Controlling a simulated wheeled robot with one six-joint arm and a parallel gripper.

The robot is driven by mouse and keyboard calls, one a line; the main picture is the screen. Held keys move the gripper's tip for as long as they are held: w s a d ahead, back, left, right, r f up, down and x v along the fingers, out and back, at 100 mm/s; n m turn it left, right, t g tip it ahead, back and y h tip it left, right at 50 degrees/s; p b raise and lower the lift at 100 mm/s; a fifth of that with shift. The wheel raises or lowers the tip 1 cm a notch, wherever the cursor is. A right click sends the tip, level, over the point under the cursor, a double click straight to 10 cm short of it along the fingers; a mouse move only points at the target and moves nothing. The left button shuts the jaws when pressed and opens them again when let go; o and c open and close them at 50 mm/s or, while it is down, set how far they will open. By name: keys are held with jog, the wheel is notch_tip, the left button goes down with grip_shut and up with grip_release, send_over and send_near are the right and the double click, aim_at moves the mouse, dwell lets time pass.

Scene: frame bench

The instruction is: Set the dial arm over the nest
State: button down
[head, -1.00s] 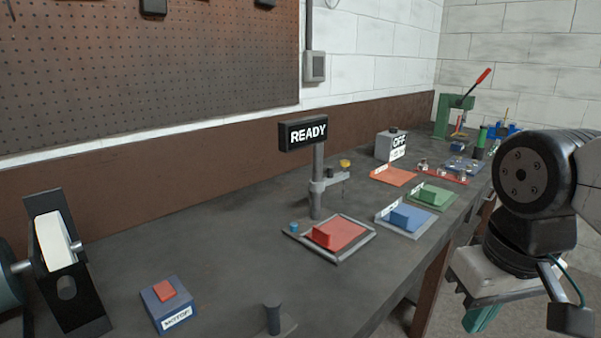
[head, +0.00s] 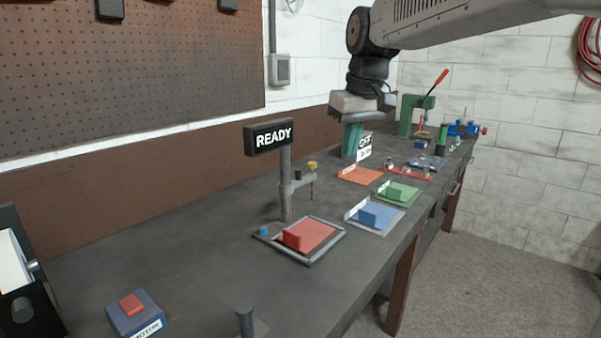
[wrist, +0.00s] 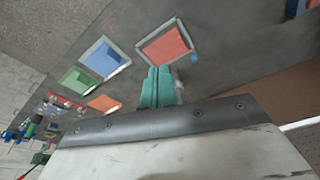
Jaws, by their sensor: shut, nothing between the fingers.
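The dial arm (head: 299,183) is a grey bracket on an upright post (head: 286,195), with a yellow knob (head: 312,165) and a thin downward probe at its end. It points right and toward the back of the bench. The nest is a red plate in a grey frame (head: 318,259), in front of the post, with a red block (head: 293,239) on it; the plate also shows in the wrist view (wrist: 165,46). My gripper (head: 353,147) has teal fingers, shut and empty, apart from the dial arm and beyond it to the right. The fingers (wrist: 156,86) point down over the bench.
A READY sign (head: 269,137) tops the post. Orange (head: 359,175), green (head: 399,192) and blue (head: 374,217) plates lie to the right. My gripper partly hides the OFF box. A green press (head: 412,115) stands far back. The left bench middle is clear.

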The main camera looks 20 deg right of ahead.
jog(key=w+n, duration=0.1)
jog(key=w, duration=1.1)
jog(key=n+t, duration=0.1)
jog(key=n, duration=0.1)
send_over(300, 171)
jog(key=w+d, duration=0.1)
jog(key=d, duration=0.2)
notch_tip(300, 171, down, 4)
jog(key=w+a+f+y, duration=0.1)
jog(key=w+a+f, duration=0.1)
jog(key=f, duration=0.3)
jog(key=shift+w, duration=0.85)
jog(key=shift+a, duration=0.1)
jog(key=shift+s+d+f, duration=0.1)
jog(key=shift+s+f, duration=0.1)
jog(key=shift+f, duration=2.15)
jog(key=shift+s+d+f, duration=0.1)
jog(key=shift+s+f, duration=0.05)
jog(key=shift+f, duration=2.2)
